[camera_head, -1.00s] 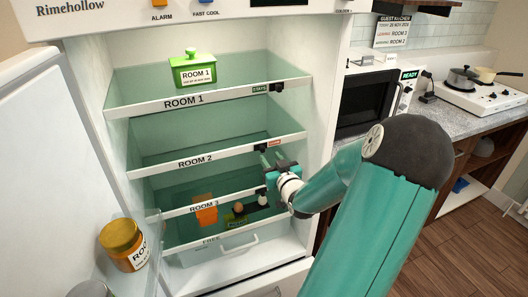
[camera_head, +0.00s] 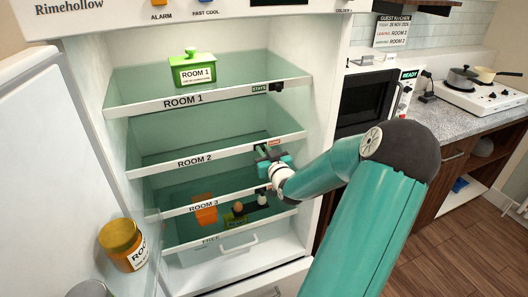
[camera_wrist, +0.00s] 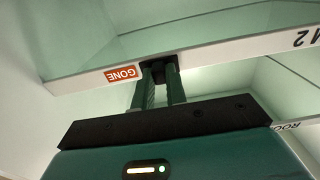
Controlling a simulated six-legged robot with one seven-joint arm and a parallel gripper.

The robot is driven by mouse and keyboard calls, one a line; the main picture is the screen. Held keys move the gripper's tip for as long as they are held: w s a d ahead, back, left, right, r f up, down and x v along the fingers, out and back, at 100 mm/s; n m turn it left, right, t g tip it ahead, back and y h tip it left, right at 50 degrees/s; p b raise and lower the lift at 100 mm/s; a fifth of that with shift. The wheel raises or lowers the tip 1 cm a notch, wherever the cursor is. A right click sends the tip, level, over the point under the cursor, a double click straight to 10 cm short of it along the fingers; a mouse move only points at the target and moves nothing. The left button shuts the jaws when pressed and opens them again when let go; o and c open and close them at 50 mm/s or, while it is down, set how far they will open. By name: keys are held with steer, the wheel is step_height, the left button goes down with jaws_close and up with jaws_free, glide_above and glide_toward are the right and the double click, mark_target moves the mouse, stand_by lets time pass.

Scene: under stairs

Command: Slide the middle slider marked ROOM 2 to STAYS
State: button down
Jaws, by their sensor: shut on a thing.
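The ROOM 2 rail (camera_head: 205,159) is the white front edge of the middle shelf. A red GONE label (camera_head: 275,142) shows near its right end, and also in the wrist view (camera_wrist: 123,75). The slider's small black knob (camera_wrist: 163,66) sits beside that label in the wrist view. No STAYS label shows on this rail. My gripper (camera_head: 264,152) is at the rail and hides most of the knob in the head view. In the wrist view its two dark fingers are shut on the knob.
The ROOM 1 rail above has a black slider (camera_head: 277,87) beside a green STAYS label (camera_head: 260,88). The ROOM 3 rail (camera_head: 230,199) lies close below my gripper. The open fridge door (camera_head: 45,150) with a yellow jar (camera_head: 122,243) stands left.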

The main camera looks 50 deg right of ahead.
mark_target(276, 141)
steer(key=shift+s+d, duration=0.5)
steer(key=shift+d, duration=0.35)
steer(key=shift+s+d, duration=0.55)
steer(key=shift+d, duration=0.35)
steer(key=shift+s+d, duration=0.5)
steer(key=shift+d, duration=0.35)
steer(key=c, duration=1.5)
jaws_free()
steer(key=shift+d, duration=0.1)
steer(key=shift+o, duration=0.5)
steer(key=v, duration=1.4)
steer(key=shift+w, duration=0.1)
